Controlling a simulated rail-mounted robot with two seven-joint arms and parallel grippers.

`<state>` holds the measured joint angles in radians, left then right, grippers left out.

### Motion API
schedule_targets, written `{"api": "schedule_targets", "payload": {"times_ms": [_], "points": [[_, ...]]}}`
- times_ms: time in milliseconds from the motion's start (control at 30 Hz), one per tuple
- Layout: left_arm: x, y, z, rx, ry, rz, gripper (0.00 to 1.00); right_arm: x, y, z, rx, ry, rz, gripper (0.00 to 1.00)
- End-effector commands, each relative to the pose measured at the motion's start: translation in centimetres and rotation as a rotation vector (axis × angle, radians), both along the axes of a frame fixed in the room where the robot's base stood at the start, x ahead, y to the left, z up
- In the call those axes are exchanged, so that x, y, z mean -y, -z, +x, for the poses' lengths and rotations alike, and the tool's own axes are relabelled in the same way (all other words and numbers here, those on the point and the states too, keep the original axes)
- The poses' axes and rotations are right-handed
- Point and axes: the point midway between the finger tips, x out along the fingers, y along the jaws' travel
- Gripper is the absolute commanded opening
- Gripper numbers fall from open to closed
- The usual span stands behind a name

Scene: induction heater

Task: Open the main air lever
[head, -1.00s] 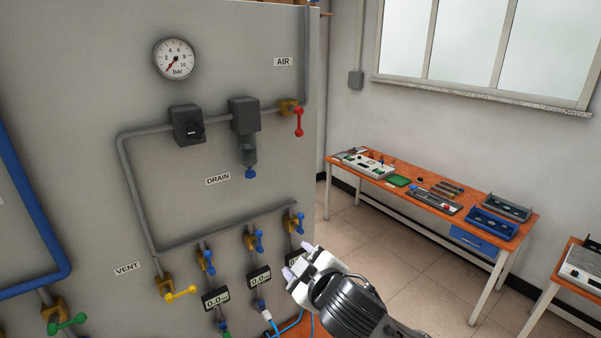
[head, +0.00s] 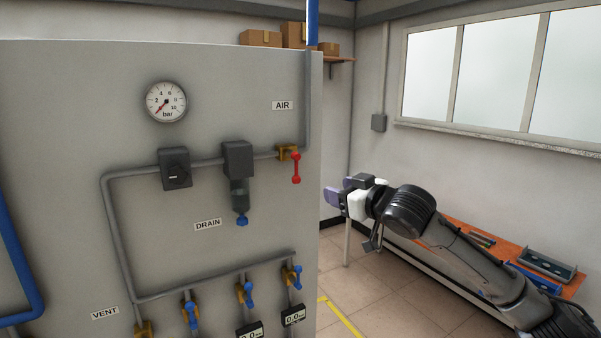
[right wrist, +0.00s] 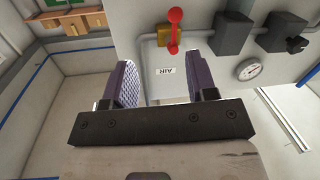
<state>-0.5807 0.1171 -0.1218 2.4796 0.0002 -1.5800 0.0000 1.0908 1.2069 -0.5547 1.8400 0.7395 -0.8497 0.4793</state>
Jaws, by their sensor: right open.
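The main air lever (head: 296,168) is a red handle on a brass valve (head: 287,152) below the AIR label (head: 282,105) on the grey panel. It hangs down, across the horizontal pipe. My right gripper (head: 332,196) is open and empty, to the right of the lever and a little lower in the head view, apart from it. In the right wrist view the red lever (right wrist: 174,30) shows beyond the two purple-grey fingers (right wrist: 165,85), above the gap between them. My left gripper is not in view.
A pressure gauge (head: 166,102) reads near zero. Dark regulator (head: 175,168) and filter (head: 238,160) bodies sit left of the lever. Blue-handled valves (head: 245,293) are lower on the panel. An orange workbench (head: 480,232) stands behind my right arm. Space right of the panel edge is open.

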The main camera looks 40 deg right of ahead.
Motion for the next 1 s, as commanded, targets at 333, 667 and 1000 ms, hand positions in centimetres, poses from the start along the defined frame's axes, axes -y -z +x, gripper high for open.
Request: {"api": "schedule_targets", "payload": {"times_ms": [333, 667, 1000], "points": [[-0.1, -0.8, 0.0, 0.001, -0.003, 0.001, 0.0, -1.2, -1.4, 1.1, 0.07, -0.064, 0.178, 0.52], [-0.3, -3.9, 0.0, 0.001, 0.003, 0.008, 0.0, -1.5, -1.7, 7.0, 0.068, -0.062, 0.174, 0.52], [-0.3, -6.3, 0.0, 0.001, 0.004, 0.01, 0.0, -1.6, -1.4, 12.1, 0.069, -0.061, 0.173, 0.52]]}}
